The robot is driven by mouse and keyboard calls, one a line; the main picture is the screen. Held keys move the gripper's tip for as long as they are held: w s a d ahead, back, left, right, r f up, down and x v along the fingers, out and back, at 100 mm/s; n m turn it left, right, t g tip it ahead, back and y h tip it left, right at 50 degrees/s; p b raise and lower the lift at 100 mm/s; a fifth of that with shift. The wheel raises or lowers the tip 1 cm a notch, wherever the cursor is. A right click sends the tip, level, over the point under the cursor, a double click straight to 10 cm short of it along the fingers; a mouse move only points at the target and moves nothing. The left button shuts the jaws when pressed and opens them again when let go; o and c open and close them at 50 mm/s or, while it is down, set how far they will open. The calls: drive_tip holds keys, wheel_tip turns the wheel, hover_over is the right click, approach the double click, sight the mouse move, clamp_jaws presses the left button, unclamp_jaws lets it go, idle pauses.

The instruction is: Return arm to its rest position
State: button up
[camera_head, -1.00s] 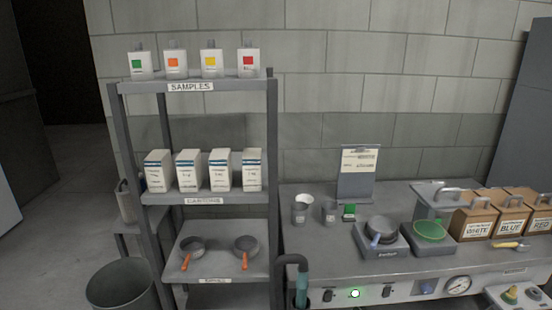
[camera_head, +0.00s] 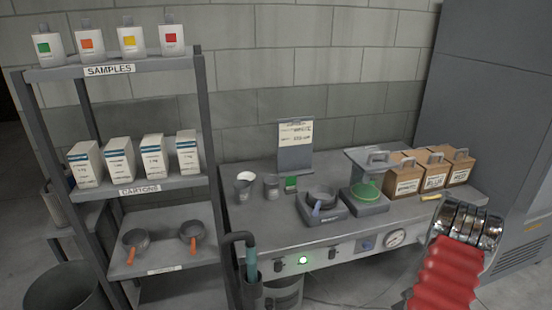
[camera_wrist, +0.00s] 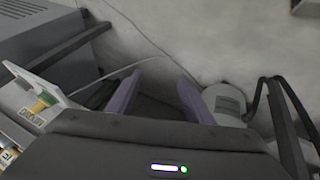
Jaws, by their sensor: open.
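My gripper (camera_wrist: 157,92) shows in the wrist view with its two purple fingers spread apart and nothing between them. Beyond the fingers lie a grey floor and wall area, with a white rounded container (camera_wrist: 224,101) beside the right finger. The gripper itself does not show in the head view.
A shelf rack (camera_head: 205,130) with bottles, cartons and pans stands left. A tall grey cabinet (camera_head: 490,90) stands right.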

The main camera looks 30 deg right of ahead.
drive_tip(key=w+a+r+m+g+y, duration=0.1)
drive_tip(key=w+a+r+m+g, duration=0.1)
drive_tip(key=a+r, duration=1)
drive_tip(key=w+a+r+m+g+y, duration=0.1)
drive_tip(key=w+a+r, duration=0.1)
drive_tip(key=a+r, duration=0.95)
drive_tip(key=s+a+r+n+t+y, duration=0.1)
drive_tip(key=s+a+r+n+t, duration=0.1)
drive_tip(key=a+r, duration=0.9)
drive_tip(key=s+a+r+n+t+y, duration=0.1)
drive_tip(key=s+a+r+n+t, duration=0.1)
drive_tip(key=a+r, duration=0.9)
drive_tip(key=a, duration=1)
drive_tip(key=shift+a+r+n+t+y, duration=0.15)
drive_tip(key=shift+a+n+t+y, duration=0.15)
drive_tip(key=shift+a+n+t, duration=0.1)
drive_tip(key=c, duration=0.3)
drive_tip(key=shift+d, duration=0.2)
drive_tip(key=shift+c, duration=0.5)
